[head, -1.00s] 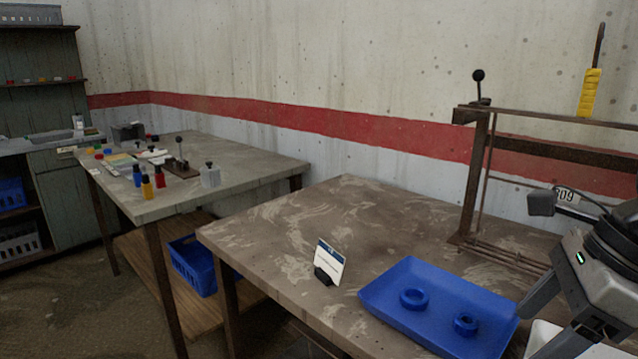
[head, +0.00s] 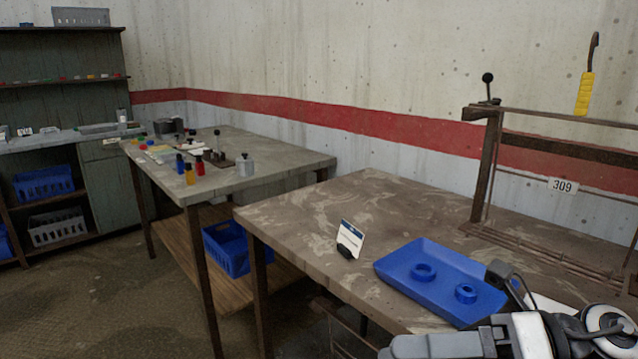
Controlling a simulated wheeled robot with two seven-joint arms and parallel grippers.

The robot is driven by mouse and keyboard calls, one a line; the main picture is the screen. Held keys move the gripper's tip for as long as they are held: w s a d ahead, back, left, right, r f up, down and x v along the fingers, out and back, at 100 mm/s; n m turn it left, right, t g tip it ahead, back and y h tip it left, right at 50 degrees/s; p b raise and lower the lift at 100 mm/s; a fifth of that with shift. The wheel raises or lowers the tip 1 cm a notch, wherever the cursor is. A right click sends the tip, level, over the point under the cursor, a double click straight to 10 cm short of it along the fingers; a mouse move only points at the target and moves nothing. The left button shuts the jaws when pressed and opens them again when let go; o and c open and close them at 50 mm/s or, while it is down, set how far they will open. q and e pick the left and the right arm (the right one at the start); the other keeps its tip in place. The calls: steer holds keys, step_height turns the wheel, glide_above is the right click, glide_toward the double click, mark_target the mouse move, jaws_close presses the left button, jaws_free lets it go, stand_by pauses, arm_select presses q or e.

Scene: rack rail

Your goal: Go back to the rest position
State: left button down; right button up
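My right gripper (head: 425,347) shows at the bottom right edge, in front of the near table and below the blue tray (head: 408,283). It lies low and points left. Its fingertips are partly cut off by the frame edge, so I cannot tell whether it is open or shut. Nothing can be seen held in it. My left gripper is not in view. The brown rack (head: 494,160) stands at the back right of the table, with a yellow-handled tool (head: 586,95) upright above its top rail.
A second table (head: 262,165) with bottles is farther left. Open floor (head: 110,290) lies at the lower left.

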steer(key=w+d+f+m+t+h, duration=0.2)
steer(key=w+f+m+t+h, duration=0.15)
steer(key=m+t, duration=0.7)
steer(key=w+d+f+m+t+h, duration=0.1)
steer(key=w+f+m+t+h, duration=0.3)
steer(key=m, duration=1.2)
steer(key=s+f+m+g+h, duration=0.1)
steer(key=s+f+m+h, duration=0.1)
steer(key=s+f+m, duration=0.2)
steer(key=s+f+m+g+h+p, duration=0.1)
steer(key=f+m, duration=0.4)
steer(key=f, duration=0.5)
steer(key=s+d+f+m+g+h, duration=0.1)
steer(key=s+f+m+g+h, duration=0.1)
steer(key=s+f, duration=0.4)
steer(key=f+m+h, duration=0.1)
steer(key=f+m, duration=0.1)
steer(key=shift+s+m+g, duration=0.35)
steer(key=shift+h, duration=0.25)
